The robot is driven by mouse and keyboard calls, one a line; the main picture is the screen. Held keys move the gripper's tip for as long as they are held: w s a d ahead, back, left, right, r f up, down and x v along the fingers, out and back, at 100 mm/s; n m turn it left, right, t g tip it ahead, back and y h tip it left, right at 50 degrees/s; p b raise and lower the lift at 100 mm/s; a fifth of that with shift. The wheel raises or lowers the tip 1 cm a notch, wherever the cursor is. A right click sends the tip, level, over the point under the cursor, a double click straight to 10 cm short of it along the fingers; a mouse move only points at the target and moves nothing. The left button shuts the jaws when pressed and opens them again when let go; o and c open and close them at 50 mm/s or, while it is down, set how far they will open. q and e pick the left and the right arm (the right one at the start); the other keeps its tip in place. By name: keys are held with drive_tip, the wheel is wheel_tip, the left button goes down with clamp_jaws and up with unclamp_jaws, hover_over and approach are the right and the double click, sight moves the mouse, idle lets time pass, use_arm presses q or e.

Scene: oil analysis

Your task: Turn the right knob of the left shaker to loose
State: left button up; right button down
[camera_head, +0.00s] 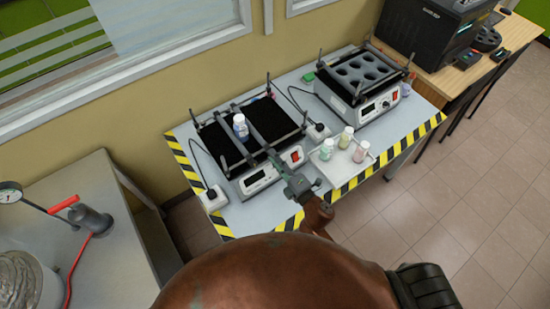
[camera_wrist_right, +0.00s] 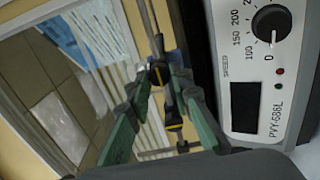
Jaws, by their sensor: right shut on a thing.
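The left shaker (camera_head: 227,153) stands on the grey bench, with a black mat, dark clamp bars and a white front panel. A bottle with a white cap (camera_head: 240,126) stands between the bars. My right gripper (camera_head: 273,156) reaches over the shaker's front edge, at the near end of the right bar. The knob is mostly hidden by the fingers in the head view. My left gripper is not in view.
A white tray (camera_head: 327,171) with several small bottles is right of my gripper. Another shaker (camera_head: 377,108) stands farther right. The left shaker's speed dial (camera_wrist_right: 271,24) is close beside my fingers. Striped tape (camera_head: 190,170) marks the bench edge.

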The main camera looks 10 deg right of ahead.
idle(0.5)
drive_tip(key=c, duration=1.7)
unclamp_jaws()
drive_tip(key=v, duration=1.2)
